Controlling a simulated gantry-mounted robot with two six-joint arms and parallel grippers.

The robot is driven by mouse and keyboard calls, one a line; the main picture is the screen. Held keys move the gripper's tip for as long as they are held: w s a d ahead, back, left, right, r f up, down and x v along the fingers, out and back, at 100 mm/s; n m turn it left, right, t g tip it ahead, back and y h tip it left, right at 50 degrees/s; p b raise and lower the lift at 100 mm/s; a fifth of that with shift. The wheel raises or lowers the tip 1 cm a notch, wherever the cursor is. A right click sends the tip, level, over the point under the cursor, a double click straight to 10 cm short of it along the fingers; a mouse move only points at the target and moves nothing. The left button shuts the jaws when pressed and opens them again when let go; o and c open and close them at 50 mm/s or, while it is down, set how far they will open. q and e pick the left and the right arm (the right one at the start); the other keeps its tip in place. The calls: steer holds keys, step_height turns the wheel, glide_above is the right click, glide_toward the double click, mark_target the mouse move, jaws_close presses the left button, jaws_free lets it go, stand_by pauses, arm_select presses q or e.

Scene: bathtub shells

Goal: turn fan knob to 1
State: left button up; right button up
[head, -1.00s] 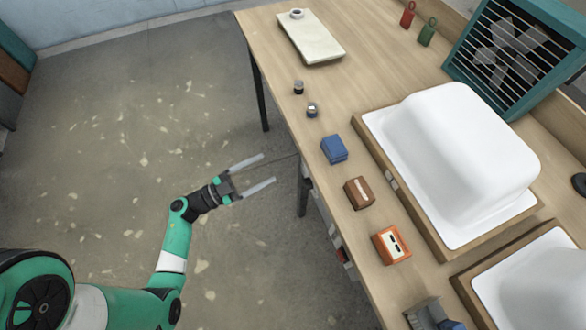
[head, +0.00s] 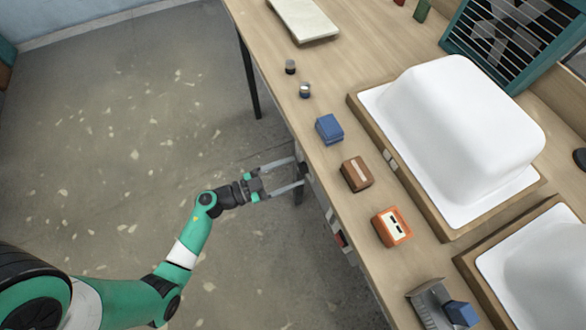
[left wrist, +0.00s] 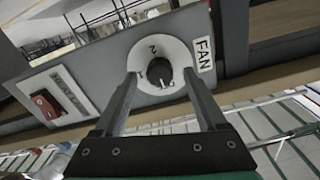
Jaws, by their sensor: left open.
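The black fan knob (left wrist: 160,73) sits on a round white dial (left wrist: 178,51) with a 2 at its top and other marks near its lower edge. The knob's exact setting is hard to read. A FAN label (left wrist: 203,54) is to its right. My left gripper (left wrist: 160,76) is open, its fingers on either side of the knob; contact is not clear. In the head view the left gripper (head: 298,173) reaches the front side of the bench. The fan (head: 510,45) stands behind a teal frame at the top right. My right gripper is not in view.
A red switch (left wrist: 46,103) is on the panel left of the dial. On the bench are blue (head: 329,129), brown (head: 357,174) and orange (head: 391,227) boxes and a large white shell (head: 465,115). The floor left of the bench is clear.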

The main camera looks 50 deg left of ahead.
arm_select(q)
steer(key=shift+w+d, duration=0.2)
steer(key=shift+w, duration=0.3)
jaws_close()
